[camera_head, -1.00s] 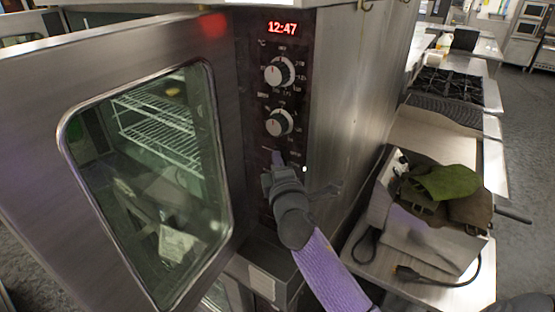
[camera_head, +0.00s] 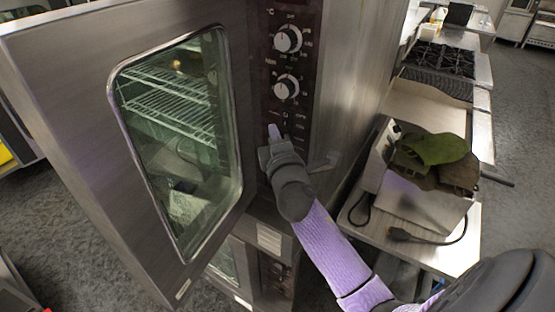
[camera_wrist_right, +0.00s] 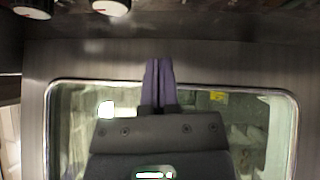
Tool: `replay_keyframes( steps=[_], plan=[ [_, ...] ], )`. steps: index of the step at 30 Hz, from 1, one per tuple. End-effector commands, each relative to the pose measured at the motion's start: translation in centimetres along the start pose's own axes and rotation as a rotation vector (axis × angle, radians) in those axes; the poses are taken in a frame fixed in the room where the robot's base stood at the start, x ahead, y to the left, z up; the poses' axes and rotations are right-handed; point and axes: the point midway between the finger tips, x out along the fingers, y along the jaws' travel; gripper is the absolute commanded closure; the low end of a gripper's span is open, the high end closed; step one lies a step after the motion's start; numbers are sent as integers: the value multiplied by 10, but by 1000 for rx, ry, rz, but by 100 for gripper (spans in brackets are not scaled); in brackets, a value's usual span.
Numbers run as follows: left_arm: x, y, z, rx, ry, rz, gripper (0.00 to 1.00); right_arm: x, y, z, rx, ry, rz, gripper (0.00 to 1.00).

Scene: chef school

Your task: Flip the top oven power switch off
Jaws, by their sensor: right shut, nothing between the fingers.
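The top oven (camera_head: 345,85) stands with its glass door (camera_head: 95,70) open to the left. Its dark control panel (camera_head: 265,70) carries two round knobs, an upper one (camera_head: 288,39) and a lower one (camera_head: 286,88). My right gripper (camera_head: 273,130) is shut and empty, with its fingertips just below the lower knob, near the panel. I cannot tell whether they touch it. The power switch cannot be made out; my gripper covers part of the lower panel. In the right wrist view, the shut fingers (camera_wrist_right: 158,62) point toward the panel, below two knobs (camera_wrist_right: 110,7). My left gripper is out of view.
A second oven (camera_head: 275,270) sits below. To the right, a counter (camera_head: 465,250) holds a steel appliance with green and brown mitts (camera_head: 435,148) and a cable. A stove (camera_head: 445,60) stands farther back.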

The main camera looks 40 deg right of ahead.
Motion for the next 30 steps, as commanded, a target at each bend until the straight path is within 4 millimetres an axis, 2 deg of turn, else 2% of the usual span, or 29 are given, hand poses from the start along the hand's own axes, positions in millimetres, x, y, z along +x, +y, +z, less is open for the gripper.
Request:
replay_keyframes(
  steps=[4,9,13,18,30],
  plan=[
    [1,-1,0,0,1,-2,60,-27,4,0,0,1,-1,100],
    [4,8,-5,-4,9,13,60,-58,9,1,1,1,-1,100],
    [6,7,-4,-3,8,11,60,-74,12,1,1,0,-2,100],
    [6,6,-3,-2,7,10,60,-80,14,1,1,0,0,100],
    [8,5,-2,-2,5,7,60,-79,10,1,3,2,-6,100]
  ],
)
